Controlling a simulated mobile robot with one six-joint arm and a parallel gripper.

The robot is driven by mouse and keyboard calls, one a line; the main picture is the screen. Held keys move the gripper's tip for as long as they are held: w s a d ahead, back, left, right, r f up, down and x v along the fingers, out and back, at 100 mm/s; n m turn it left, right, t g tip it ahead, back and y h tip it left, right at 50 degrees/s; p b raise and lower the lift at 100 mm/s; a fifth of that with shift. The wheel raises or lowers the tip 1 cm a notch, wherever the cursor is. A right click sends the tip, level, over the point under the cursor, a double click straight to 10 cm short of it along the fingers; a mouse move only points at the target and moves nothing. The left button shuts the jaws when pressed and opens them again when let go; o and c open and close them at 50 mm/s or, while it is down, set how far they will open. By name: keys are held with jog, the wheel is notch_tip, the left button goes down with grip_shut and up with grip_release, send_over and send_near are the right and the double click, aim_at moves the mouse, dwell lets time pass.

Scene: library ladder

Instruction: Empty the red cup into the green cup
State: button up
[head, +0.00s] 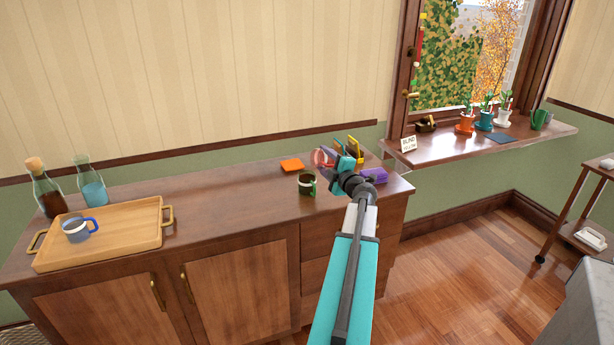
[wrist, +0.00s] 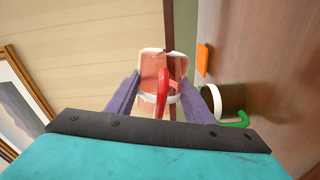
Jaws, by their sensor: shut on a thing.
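My gripper (wrist: 168,100) is shut on the red cup (wrist: 152,66), which has a red handle and a pale rim. In the head view the red cup (head: 321,157) is held above the back of the cabinet top and looks tilted. The green cup (head: 306,187), dark with a green handle, stands upright on the cabinet top, below and a little left of the red cup. The green cup also shows at the right in the wrist view (wrist: 232,99), apart from the red cup. The contents of both cups cannot be made out.
An orange flat piece (head: 292,165) lies behind the green cup. A purple object (head: 375,175) lies right of my gripper. The cabinet top between tray and green cup is clear.

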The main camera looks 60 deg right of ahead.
jog(key=shift+w+a+r+n, duration=0.2)
jog(key=shift+a+n, duration=0.1)
jog(key=shift+n, duration=0.2)
dwell(0.9)
jog(key=shift+w+a+r+n+b, duration=0.15)
jog(key=shift+r+n+b, duration=0.1)
jog(key=shift+n, duration=0.45)
jog(key=shift+w+a+r+n+b, duration=0.1)
jog(key=shift+n+b, duration=0.15)
jog(key=shift+n, duration=0.45)
dwell(1.9)
jog(key=shift+w+a+r+n+b, duration=0.1)
jog(key=shift+a+r+n+b, duration=0.2)
jog(key=shift+n, duration=0.5)
jog(key=shift+w+a+r+n+b, duration=0.15)
jog(key=shift+n+b, duration=0.25)
jog(key=shift+n, duration=0.4)
dwell(1.7)
